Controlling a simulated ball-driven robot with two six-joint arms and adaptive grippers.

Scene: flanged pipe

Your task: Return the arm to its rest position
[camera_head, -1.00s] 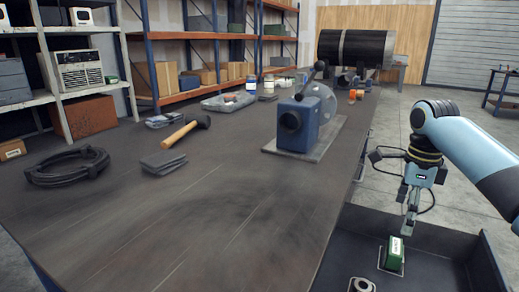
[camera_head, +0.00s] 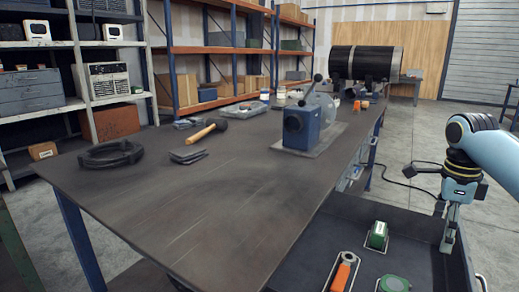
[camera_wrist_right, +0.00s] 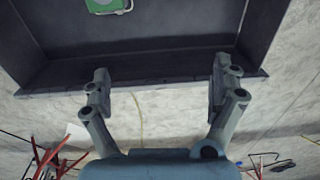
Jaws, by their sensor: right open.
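My right arm (camera_head: 490,150) comes in from the right in the head view. Its gripper (camera_head: 447,238) points down at the right side of a dark tray, to the right of a small green box and apart from it. In the right wrist view the two fingers of this gripper (camera_wrist_right: 160,85) stand wide apart with nothing between them, by the tray's edge. The green box (camera_head: 378,235) stands in the tray. My left gripper is not in view.
The dark tray (camera_head: 335,215) also holds an orange-handled tool (camera_head: 342,272) and a green round item (camera_head: 394,284). The long workbench (camera_head: 215,195) carries a blue machine (camera_head: 300,128), a hammer (camera_head: 205,131) and a black cable coil (camera_head: 110,154). Shelves stand behind; open floor lies at the right.

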